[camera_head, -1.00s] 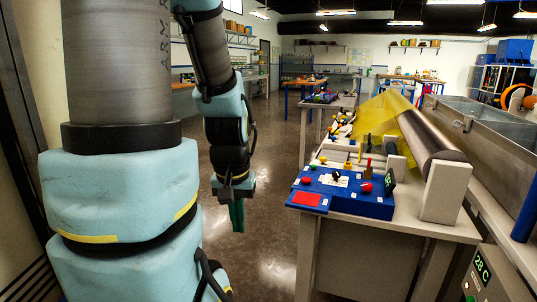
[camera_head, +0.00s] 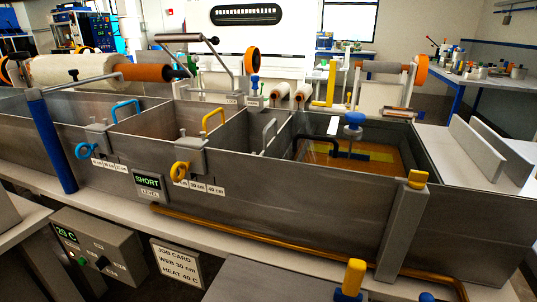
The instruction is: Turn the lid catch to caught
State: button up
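My gripper is not in view now. I cannot tell for sure which part is the lid catch. A yellow knob (camera_head: 417,180) tops a grey post at the front right of the long metal resin bath (camera_head: 290,205). Another yellow knob (camera_head: 354,278) on a blue base stands at the bottom edge, partly cut off. A yellow ring handle (camera_head: 180,170) and a blue ring handle (camera_head: 84,151) hang on the bath's front wall beside scale labels. No lid is clearly seen over the amber resin (camera_head: 365,160) in the right compartment.
A green display reading SHORT (camera_head: 148,182) is on the bath front. A control box (camera_head: 100,250) showing 29 C and a job card (camera_head: 176,265) are below. A blue post (camera_head: 52,145) stands at left. A brass pipe (camera_head: 300,243) runs along the front.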

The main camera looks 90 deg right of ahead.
aim_at(417, 180)
jog(key=z, duration=1.75)
jog(key=k+l, duration=0.05)
jog(key=l, duration=0.05)
